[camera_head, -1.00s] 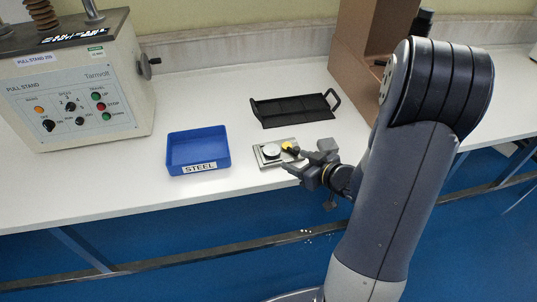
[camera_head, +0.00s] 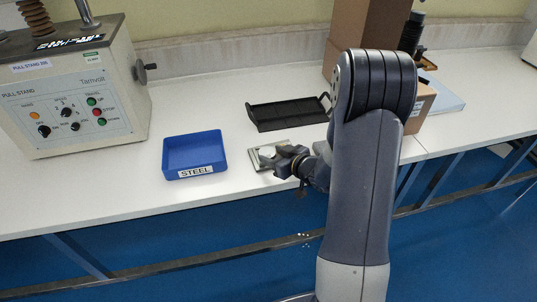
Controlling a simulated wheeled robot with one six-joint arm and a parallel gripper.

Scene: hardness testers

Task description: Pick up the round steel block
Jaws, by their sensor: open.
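The round steel block (camera_head: 265,151) is a pale disc on a small light plate (camera_head: 256,162) on the white bench. My gripper (camera_head: 274,157) is open and low over the right part of that plate. It covers part of the block and most of the plate's right side. I cannot tell whether the fingers are around the block or only above it. A blue tray (camera_head: 194,134) labelled STEEL stands just left of the plate.
A black tray with handles (camera_head: 287,114) lies behind the plate. The pull stand machine (camera_head: 75,95) stands at the left. Cardboard boxes (camera_head: 349,36) are at the back right, partly behind my arm. The bench front left of the blue tray is clear.

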